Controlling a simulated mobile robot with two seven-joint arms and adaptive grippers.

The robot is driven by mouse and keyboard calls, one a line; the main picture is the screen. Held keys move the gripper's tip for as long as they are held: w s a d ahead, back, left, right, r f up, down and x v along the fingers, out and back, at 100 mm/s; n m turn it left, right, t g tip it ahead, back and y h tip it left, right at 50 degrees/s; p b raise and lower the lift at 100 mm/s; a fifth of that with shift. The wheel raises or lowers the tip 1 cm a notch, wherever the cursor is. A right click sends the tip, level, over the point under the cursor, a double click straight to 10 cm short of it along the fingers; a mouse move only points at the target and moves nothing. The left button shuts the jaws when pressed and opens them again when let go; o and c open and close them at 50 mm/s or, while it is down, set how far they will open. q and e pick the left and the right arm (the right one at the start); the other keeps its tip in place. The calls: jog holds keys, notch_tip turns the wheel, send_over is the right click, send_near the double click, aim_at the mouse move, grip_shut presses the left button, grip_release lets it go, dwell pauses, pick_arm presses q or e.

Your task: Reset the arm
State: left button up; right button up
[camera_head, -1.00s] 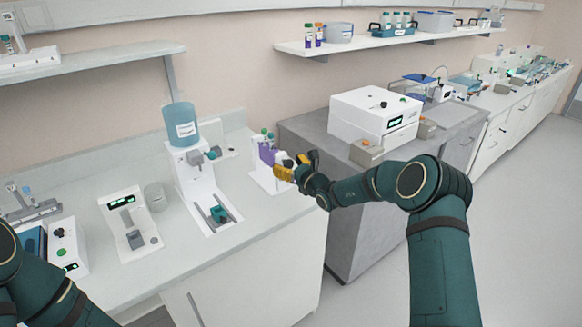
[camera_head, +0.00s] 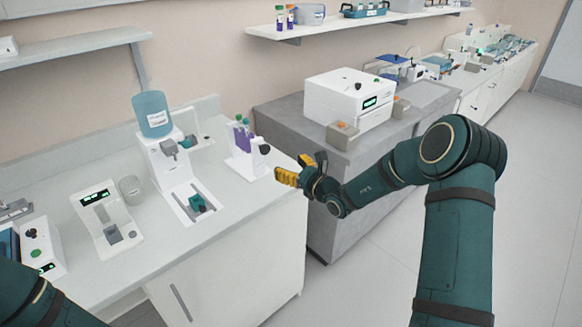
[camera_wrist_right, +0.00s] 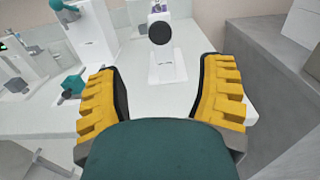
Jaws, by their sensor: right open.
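My right gripper (camera_head: 298,170) has yellow ribbed fingers and stands off the front right corner of the white counter. In the right wrist view (camera_wrist_right: 162,100) its two fingers are wide apart with nothing between them. A white tube rack stand (camera_head: 248,162) with a black knob and purple and green-capped tubes stands on the counter, to the left of the gripper and apart from it. The stand also shows ahead of the fingers in the wrist view (camera_wrist_right: 168,68). My left arm shows only at the bottom left corner; its gripper is out of view.
The white counter (camera_head: 235,205) holds a dispenser with a blue bottle (camera_head: 153,115), a small white scale-like device (camera_head: 105,220) and a clear beaker (camera_head: 132,190). A grey bench (camera_head: 285,125) with a white box machine (camera_head: 348,98) stands right. Open floor (camera_head: 370,265) lies in front.

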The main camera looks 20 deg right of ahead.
dwell(0.3)
jog(key=s+a+f+n+g+y, duration=0.3)
jog(key=s+a+f+n+g, duration=0.85)
jog(key=s+a+f, duration=0.4)
jog(key=s+a+f+n+g+h, duration=0.1)
jog(key=s+f+n, duration=0.3)
jog(key=s+n, duration=0.4)
jog(key=s+f+n+g+h, duration=0.2)
jog(key=s+f+n+h, duration=0.2)
jog(key=s+n, duration=0.5)
jog(key=shift+s+a+f+n+g, duration=0.2)
jog(key=shift+a+f+n+g, duration=0.2)
jog(key=shift+n, duration=0.35)
jog(key=shift+w, duration=0.1)
